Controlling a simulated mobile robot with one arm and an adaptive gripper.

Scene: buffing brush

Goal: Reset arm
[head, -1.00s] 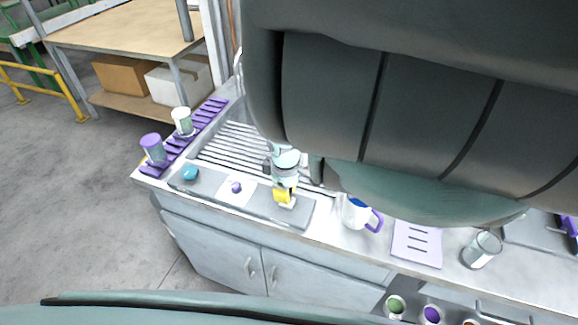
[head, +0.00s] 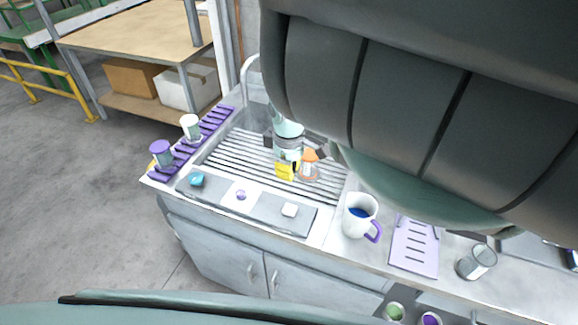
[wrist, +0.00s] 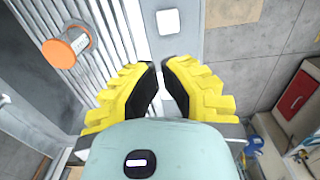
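My gripper (head: 285,172) hovers above the ribbed drain area of the sink. In the wrist view its yellow fingers (wrist: 159,66) have dark pads and stand a small gap apart, with nothing between them. A small white block (head: 290,209) lies on the right end of the grey tray at the counter front; it also shows past the fingertips in the wrist view (wrist: 168,22). An orange-topped cylindrical item (head: 310,157) is on the ribs just right of my gripper, and in the wrist view (wrist: 65,47) it is at the upper left.
A teal piece (head: 197,180) and a small purple piece (head: 241,195) lie on the tray. Purple-topped (head: 160,148) and white-topped (head: 190,122) items stand on a purple rack at left. A white mug (head: 358,216), lilac board (head: 414,247) and metal cup (head: 477,261) are at right.

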